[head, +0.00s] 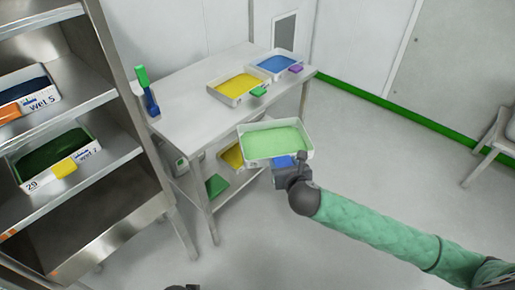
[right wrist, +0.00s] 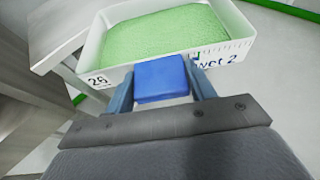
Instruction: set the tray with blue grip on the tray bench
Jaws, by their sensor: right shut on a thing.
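The tray with blue grip (head: 275,139) is white and filled with light green material. My right gripper (head: 284,165) is shut on its blue grip and holds the tray in the air just in front of the tray bench's near edge. In the right wrist view the blue grip (right wrist: 160,79) sits between the two fingers, and the tray (right wrist: 160,52) looks about level. The tray bench (head: 190,88) is a pale table with bare top at its left and middle. My left gripper is not clearly in view; only a small dark part shows at the bottom edge.
On the bench stand a yellow-filled tray with green grip (head: 237,88) and a blue-filled tray with purple grip (head: 275,64) at the right. A blue and green upright object (head: 147,92) stands at the left end. A metal rack (head: 100,170) with trays is at the left.

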